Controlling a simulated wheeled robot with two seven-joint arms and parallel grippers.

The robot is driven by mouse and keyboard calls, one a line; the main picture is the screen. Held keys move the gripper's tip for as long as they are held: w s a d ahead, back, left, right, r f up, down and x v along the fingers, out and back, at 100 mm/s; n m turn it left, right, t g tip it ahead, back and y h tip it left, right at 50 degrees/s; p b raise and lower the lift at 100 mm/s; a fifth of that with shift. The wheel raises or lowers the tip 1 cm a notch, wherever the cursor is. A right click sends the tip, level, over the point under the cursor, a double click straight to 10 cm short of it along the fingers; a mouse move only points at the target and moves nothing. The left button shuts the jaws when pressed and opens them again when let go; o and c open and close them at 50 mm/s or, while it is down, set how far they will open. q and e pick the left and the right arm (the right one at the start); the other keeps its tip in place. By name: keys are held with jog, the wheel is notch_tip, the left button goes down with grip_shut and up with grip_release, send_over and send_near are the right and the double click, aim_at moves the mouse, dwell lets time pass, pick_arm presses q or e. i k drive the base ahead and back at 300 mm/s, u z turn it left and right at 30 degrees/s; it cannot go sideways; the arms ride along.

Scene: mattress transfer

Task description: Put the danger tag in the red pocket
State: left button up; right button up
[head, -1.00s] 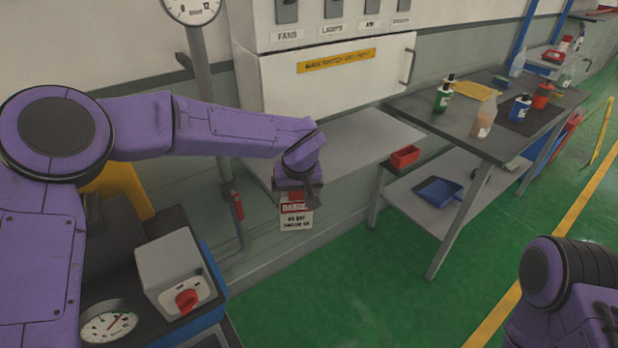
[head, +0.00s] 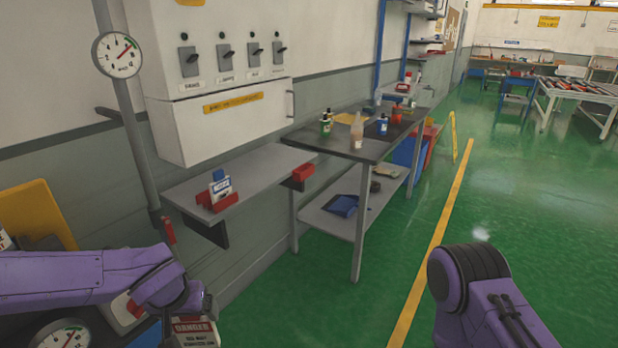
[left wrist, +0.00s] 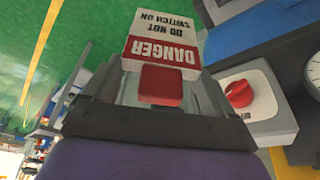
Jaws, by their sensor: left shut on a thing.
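My left gripper (head: 192,308) is low in the head view, shut on the danger tag (head: 195,334), which hangs below it and is cut by the bottom edge. In the left wrist view the tag (left wrist: 162,38) is white and red with upside-down lettering, its red grip block (left wrist: 161,85) between the fingers. A small red pocket (head: 303,172) is at the right end of the wall shelf, well up and right of the gripper. Another red holder (head: 222,204) at the shelf's left end has a blue and white tag standing in it. My right gripper is out of view.
The grey wall shelf (head: 256,170) lies under a white switch cabinet (head: 225,122). A bench (head: 350,143) with several bottles stands to its right. In the left wrist view, a box with a red knob (left wrist: 238,93) is close beside the gripper. Green floor is clear between my arms.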

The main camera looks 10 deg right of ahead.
aim_at(303, 175)
jog(key=z, duration=0.6)
jog(key=i, duration=0.85)
jog(key=z, duration=0.5)
